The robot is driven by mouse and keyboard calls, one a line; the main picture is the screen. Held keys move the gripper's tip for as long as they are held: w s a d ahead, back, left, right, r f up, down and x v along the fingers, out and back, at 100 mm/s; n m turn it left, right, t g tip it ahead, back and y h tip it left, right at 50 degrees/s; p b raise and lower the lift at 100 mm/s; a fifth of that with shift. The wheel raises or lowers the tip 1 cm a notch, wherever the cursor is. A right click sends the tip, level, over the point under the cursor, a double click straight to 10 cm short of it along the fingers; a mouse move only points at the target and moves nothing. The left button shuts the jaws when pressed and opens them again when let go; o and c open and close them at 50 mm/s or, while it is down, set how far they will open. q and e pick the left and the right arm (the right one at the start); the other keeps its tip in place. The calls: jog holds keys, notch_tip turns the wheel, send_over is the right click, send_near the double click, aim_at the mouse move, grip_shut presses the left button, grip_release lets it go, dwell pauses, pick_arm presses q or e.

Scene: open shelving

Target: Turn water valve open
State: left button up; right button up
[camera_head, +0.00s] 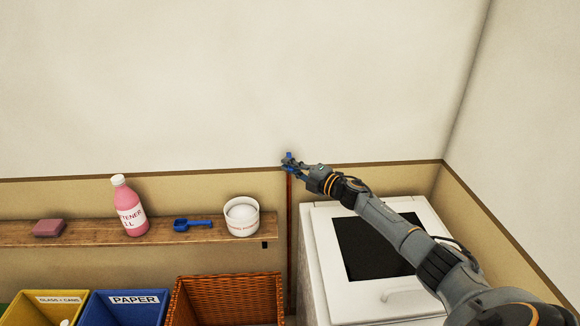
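The water valve's small blue handle (290,156) stands against the wall at the top of a thin reddish pipe (289,215). My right gripper (291,167) reaches in from the lower right, with its fingertips at the handle. The fingers cover the lower part of the valve. At this size I cannot tell whether they touch or grip the handle, or which way the handle is turned. My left gripper is not in view.
A white top-lid machine (318,260) stands under my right arm. A wooden shelf (90,232) at left holds a pink bottle (130,205), a blue scoop (193,224), a white tub (242,226) and a pink block (48,228). Bins and a wicker basket (228,300) stand below.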

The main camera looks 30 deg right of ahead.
jog(key=shift+o, duration=1.3)
jog(key=shift+s+d, duration=0.1)
jog(key=v, duration=1.2)
